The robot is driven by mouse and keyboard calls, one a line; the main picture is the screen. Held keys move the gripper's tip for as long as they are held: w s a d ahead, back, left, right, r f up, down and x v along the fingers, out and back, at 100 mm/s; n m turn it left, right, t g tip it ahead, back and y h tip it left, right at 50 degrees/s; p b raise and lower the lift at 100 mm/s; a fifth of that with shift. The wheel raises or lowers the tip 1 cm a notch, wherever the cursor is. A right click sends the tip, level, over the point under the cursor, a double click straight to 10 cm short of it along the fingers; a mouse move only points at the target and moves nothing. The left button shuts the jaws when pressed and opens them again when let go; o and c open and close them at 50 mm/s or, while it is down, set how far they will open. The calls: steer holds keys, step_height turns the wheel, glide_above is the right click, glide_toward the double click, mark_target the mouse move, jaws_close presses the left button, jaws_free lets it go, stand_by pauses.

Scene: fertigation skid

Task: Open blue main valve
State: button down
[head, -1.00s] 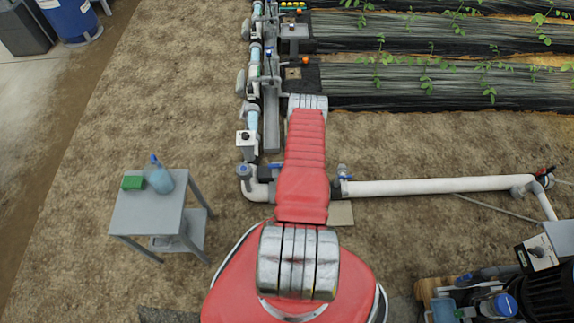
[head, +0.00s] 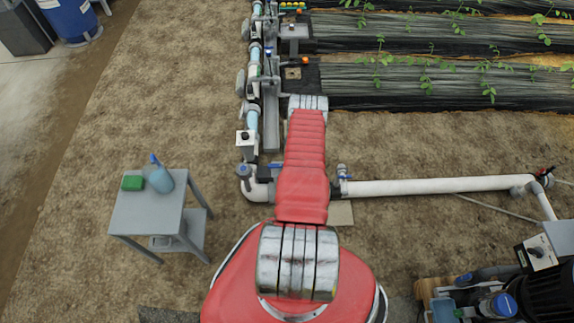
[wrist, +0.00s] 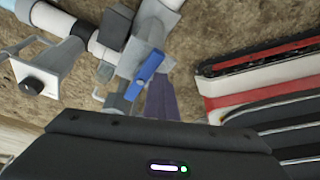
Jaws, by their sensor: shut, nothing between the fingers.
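In the wrist view a blue valve lever (wrist: 147,73) lies at a slant across a grey valve body on the pipe. My gripper (wrist: 160,80) is shut and empty, its narrow dark fingers pointing up the picture just below and beside the lever. I cannot tell whether the fingertips touch the lever. In the head view a bit of blue lever (head: 275,165) shows just left of my red arm, at the pipe corner. My gripper and most of that valve are hidden behind my arm there.
A white pipe (head: 430,186) runs right from the valve area. A pump unit (head: 500,300) is at lower right. Bare soil lies between.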

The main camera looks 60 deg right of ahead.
steer(key=shift+s+r, duration=0.15)
steer(key=shift+s, duration=0.15)
step_height(320, 180, up, 9)
steer(key=shift+w+a, duration=0.2)
steer(key=shift+a, duration=0.1)
stand_by(0.4)
stand_by(0.6)
